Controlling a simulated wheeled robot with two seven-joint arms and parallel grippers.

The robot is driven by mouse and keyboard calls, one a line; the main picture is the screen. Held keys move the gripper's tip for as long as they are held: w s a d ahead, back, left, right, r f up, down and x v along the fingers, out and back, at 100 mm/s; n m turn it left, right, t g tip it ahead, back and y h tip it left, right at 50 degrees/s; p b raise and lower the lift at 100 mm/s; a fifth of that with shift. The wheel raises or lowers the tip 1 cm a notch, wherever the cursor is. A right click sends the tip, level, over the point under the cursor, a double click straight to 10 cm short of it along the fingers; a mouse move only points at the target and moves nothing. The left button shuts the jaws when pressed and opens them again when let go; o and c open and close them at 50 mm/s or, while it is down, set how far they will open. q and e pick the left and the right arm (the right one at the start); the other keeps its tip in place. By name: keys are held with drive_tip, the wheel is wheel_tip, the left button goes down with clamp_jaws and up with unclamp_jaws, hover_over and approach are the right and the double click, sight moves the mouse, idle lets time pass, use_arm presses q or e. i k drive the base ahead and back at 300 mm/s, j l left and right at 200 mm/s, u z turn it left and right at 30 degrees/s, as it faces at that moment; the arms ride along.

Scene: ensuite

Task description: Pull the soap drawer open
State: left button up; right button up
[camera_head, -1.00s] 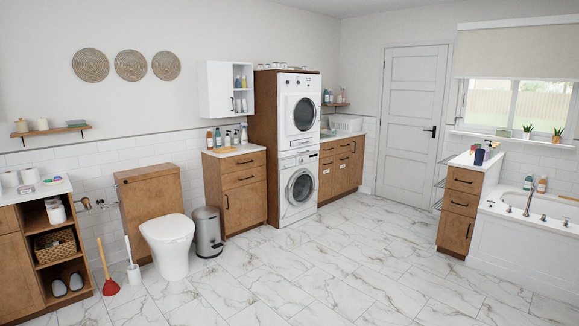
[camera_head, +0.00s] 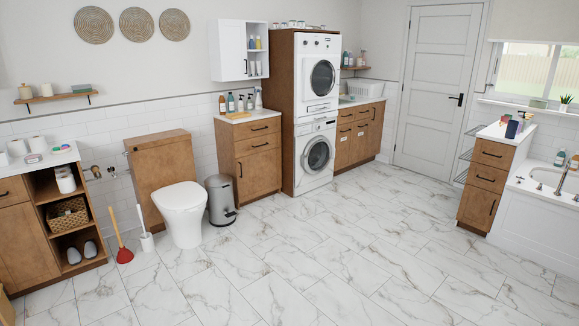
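Two white front-loading machines are stacked in a brown wooden housing (camera_head: 282,90) at the back. The upper machine (camera_head: 305,80) has a control panel along its top. The lower machine (camera_head: 300,185) has a round dark door (camera_head: 318,153) and a narrow panel strip (camera_head: 315,127) above it. A soap drawer in either machine is too small to make out for certain. Neither of my grippers is in view.
A grey bin (camera_head: 221,200), a toilet (camera_head: 183,212), a plunger (camera_head: 122,250) and a toilet brush (camera_head: 146,240) stand along the left. A brown drawer unit (camera_head: 486,185) and the bathtub (camera_head: 535,215) are at right. The marble floor (camera_head: 330,260) between is clear.

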sight(303, 129)
drive_tip(key=i, duration=4.85)
drive_tip(key=i+z, duration=0.1)
drive_tip(key=i, duration=0.35)
drive_tip(key=i+j+z, duration=0.15)
drive_tip(key=i, duration=0.35)
drive_tip(key=i+j+z, duration=0.1)
drive_tip(key=i, duration=0.35)
drive_tip(key=i+j+z, duration=0.1)
drive_tip(key=i, duration=0.35)
